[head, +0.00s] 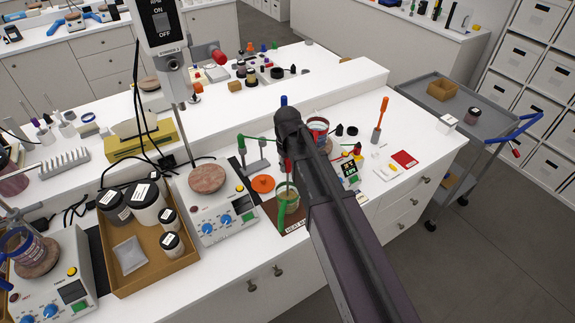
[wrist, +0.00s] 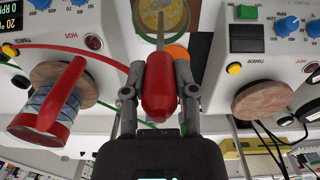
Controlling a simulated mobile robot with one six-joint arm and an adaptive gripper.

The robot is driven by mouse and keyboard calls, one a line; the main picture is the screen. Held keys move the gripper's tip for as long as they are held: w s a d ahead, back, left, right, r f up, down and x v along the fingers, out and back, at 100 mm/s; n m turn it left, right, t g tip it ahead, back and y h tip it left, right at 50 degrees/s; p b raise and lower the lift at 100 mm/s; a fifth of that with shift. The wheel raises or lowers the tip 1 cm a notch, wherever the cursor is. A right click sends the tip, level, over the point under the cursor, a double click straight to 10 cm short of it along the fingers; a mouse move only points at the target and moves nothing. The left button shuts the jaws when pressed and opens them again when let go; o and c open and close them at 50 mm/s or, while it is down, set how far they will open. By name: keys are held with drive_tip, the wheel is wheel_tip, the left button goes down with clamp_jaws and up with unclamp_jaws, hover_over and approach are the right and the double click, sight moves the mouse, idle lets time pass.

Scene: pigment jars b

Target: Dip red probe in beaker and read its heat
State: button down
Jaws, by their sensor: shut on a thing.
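My gripper (wrist: 158,88) is shut on the red probe (wrist: 158,96) by its bulb-shaped red handle. The probe's thin metal shaft points away from the gripper to the beaker (wrist: 180,22) with yellowish-green contents, at the top of the wrist view. The shaft overlaps the beaker's mouth; I cannot tell whether its tip is in the liquid. In the head view this beaker (head: 288,194) stands on a dark mat below my gripper, and my arm hides most of the probe. A small meter with green digits (head: 350,170) is just right of my arm.
A second beaker (head: 318,125) stands behind my arm; a red-handled one (wrist: 48,100) sits on a hot plate in the wrist view. A cardboard tray of jars (head: 150,255) is further left.

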sight(288, 173)
drive_tip(key=shift+f+b, duration=1.75)
drive_tip(key=shift+f, duration=0.2)
idle(2.3)
drive_tip(key=shift+r, duration=0.15)
idle(1.6)
